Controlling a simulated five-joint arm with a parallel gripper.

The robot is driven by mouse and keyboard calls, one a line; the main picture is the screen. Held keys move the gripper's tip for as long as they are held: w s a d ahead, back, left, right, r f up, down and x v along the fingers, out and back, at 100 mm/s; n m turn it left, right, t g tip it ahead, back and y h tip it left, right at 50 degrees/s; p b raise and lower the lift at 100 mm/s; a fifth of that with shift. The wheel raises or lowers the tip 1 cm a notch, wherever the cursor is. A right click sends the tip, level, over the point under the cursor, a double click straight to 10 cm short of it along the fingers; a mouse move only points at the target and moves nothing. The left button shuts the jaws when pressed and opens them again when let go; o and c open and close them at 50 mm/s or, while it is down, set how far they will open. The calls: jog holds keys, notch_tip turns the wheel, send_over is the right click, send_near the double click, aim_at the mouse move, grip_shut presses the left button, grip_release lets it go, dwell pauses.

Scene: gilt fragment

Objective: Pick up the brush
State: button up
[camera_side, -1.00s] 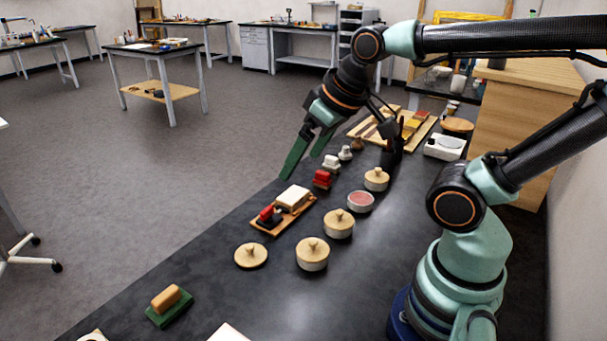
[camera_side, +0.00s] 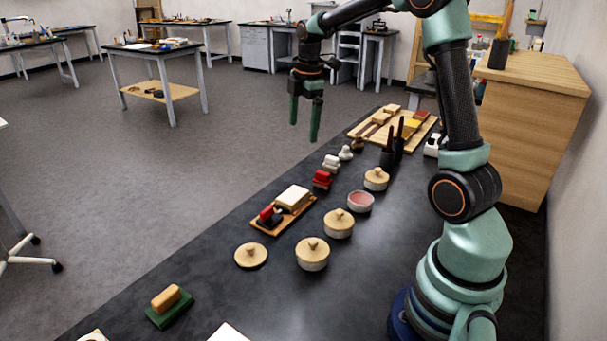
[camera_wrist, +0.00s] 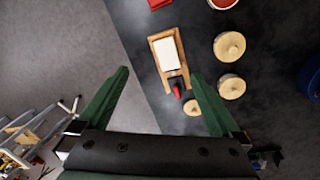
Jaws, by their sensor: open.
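I cannot tell for certain which thing is the brush. A block with a tan wooden top and a green base (camera_side: 170,306) lies at the near left of the black table in the side view. Dark upright pieces with thin stems (camera_side: 392,150) stand toward the far end of the table. Either could be the brush. My gripper (camera_side: 304,131) is open and empty, with green fingers pointing down, raised near the table's left edge. In the wrist view my gripper (camera_wrist: 160,73) has its fingers spread, with nothing between them.
A wooden tray (camera_side: 262,229) holds a white block (camera_side: 293,197) and a red-and-black piece (camera_side: 269,216). Lidded pots (camera_side: 312,254), a loose lid (camera_side: 251,256), a pink-filled bowl (camera_side: 361,201) and a red piece (camera_side: 322,179) stand around it. A wooden board (camera_side: 368,131) with blocks lies farther back.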

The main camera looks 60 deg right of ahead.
aim_at(323, 172)
jog(key=d+f+n, duration=0.1)
jog(key=d+f, duration=0.2)
jog(key=f, duration=0.2)
jog(key=d+f+n+g, duration=0.1)
jog(key=d+f+n, duration=0.1)
jog(key=f, duration=0.3)
jog(key=d+f+n, duration=0.2)
jog(key=d+f, duration=0.3)
jog(key=shift+w+f+y, duration=0.15)
jog(key=shift+y, duration=0.15)
jog(key=shift+d+f, duration=0.2)
jog(key=shift+f, duration=2.5)
jog(key=c, duration=1.4)
jog(key=shift+r, duration=0.1)
notch_tip(323, 172, up, 20)
